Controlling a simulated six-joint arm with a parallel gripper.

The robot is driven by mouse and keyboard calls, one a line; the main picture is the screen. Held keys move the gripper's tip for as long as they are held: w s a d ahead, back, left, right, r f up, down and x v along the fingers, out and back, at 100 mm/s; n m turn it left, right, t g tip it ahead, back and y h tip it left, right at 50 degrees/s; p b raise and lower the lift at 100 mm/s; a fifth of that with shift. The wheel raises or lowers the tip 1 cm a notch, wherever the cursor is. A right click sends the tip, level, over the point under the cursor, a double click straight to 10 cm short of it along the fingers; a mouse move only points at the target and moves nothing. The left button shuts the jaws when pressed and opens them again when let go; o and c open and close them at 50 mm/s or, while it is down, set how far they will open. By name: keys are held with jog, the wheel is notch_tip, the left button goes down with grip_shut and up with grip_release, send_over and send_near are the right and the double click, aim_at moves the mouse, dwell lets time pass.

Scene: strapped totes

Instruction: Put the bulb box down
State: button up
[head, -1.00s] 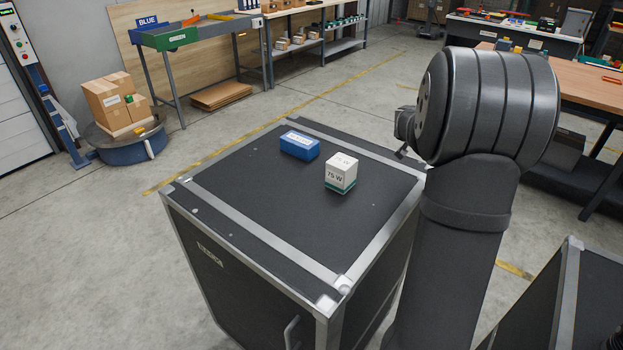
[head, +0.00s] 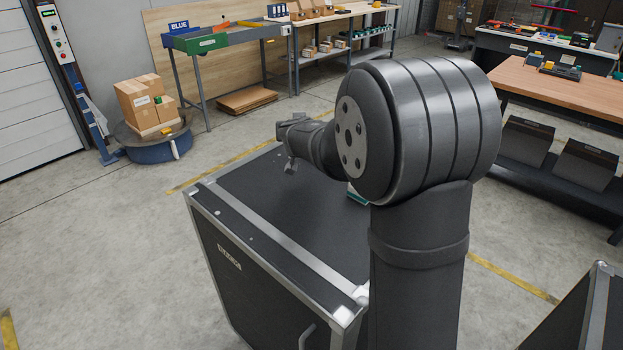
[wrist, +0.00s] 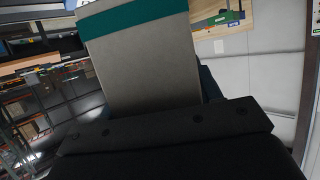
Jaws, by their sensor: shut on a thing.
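The bulb box (wrist: 140,65), pale grey with a teal band, fills the upper middle of the wrist view. My gripper (wrist: 165,128) is shut on it; its dark palm crosses the bottom of that view, and the box hides most of the fingers. In the head view my arm reaches left over the strapped black tote (head: 268,238), and I cannot make out the held box there. A teal-based box (head: 356,195) stands on the tote top, mostly hidden behind my arm.
The tote lid has metal edges; its left front part is clear. Another tote (head: 590,305) stands at lower right. Cartons (head: 140,100) sit on a round blue stand at left. A wooden-topped bench (head: 560,88) is at right.

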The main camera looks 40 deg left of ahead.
jog(key=shift+s+a+f, duration=0.95)
jog(key=shift+a+f, duration=0.65)
jog(key=shift+f, duration=0.2)
jog(key=shift+s+a+f, duration=1)
jog(key=shift+a+f, duration=0.65)
jog(key=shift+f, duration=0.15)
jog(key=shift+s+a+f, duration=0.95)
jog(key=shift+a+f, duration=0.65)
jog(key=shift+f, duration=0.2)
jog(key=shift+f, duration=0.15)
jog(key=o, duration=0.6)
jog(key=shift+f, duration=0.1)
jog(key=o, duration=0.4)
jog(key=shift+o, duration=0.2)
